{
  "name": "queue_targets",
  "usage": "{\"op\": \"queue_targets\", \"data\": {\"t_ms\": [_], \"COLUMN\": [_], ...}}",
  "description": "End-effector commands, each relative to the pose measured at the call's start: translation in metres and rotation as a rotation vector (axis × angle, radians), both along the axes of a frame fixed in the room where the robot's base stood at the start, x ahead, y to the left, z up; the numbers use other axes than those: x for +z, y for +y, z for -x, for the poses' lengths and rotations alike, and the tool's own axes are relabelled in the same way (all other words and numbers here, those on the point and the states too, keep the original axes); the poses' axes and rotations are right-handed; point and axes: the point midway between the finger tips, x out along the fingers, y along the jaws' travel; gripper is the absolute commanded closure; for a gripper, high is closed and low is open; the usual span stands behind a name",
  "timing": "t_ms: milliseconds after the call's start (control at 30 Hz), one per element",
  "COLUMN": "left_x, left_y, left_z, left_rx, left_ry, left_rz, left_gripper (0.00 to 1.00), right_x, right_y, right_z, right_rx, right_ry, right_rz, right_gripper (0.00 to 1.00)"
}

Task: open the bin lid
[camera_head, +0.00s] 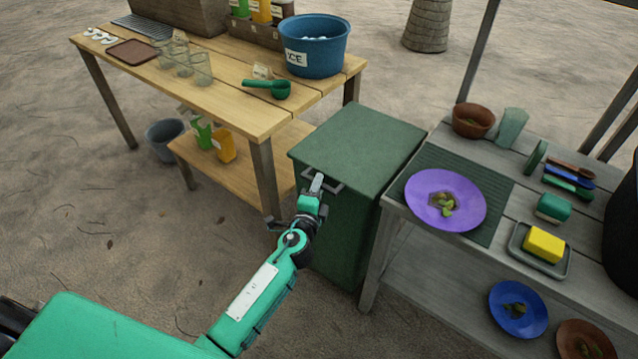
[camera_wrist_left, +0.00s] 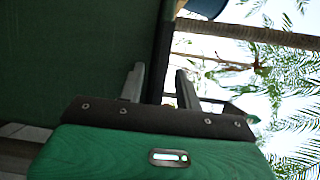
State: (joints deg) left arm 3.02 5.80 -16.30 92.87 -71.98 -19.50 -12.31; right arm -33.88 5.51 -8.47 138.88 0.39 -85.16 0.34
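The bin (camera_head: 342,240) is a dark green box standing between two tables. Its flat green lid (camera_head: 362,145) lies level on top, closed. A grey bracket-like handle (camera_head: 337,187) sticks out at the lid's front edge. My left gripper (camera_head: 317,183) is at this handle in the head view, partly covering it. In the left wrist view the fingers (camera_wrist_left: 161,85) stand apart with a gap between them. The bin's dark green surface (camera_wrist_left: 75,60) fills the left of that view. I cannot tell whether the fingers touch the handle. My right gripper is not in view.
A wooden table (camera_head: 235,105) with a blue ice tub (camera_head: 330,68), glasses and a green scoop (camera_head: 268,88) stands left of the bin. A grey table (camera_head: 400,205) with a purple plate (camera_head: 470,210) stands close on its right. Sandy ground is open at the left.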

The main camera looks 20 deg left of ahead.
Motion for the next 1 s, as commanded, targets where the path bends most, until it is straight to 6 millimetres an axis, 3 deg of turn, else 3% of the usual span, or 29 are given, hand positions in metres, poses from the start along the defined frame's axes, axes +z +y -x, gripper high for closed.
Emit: {"op": "queue_targets", "data": {"t_ms": [200, 467, 500, 667, 1000], "left_x": [0.0, 0.0, 0.0, 0.0, 0.001], "left_y": [0.0, 0.001, 0.001, 0.001, 0.001], "left_z": [-0.015, -0.016, -0.016, -0.016, -0.016], "left_rx": [0.0, 0.0, 0.0, 0.0, 0.0], "left_ry": [0.001, 0.001, 0.001, 0.001, 0.002], "left_rz": [0.0, 0.0, 0.0, 0.001, 0.0], "left_gripper": [0.65, 0.65, 0.67, 0.99, 1.0], "right_x": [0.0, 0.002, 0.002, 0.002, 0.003], "right_y": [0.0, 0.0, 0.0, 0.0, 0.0], "right_z": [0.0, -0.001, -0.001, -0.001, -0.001], "right_rx": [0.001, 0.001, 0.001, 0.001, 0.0], "right_ry": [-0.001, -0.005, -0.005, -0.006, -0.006], "right_rz": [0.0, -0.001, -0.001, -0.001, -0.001], "right_gripper": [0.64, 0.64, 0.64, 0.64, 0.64]}}
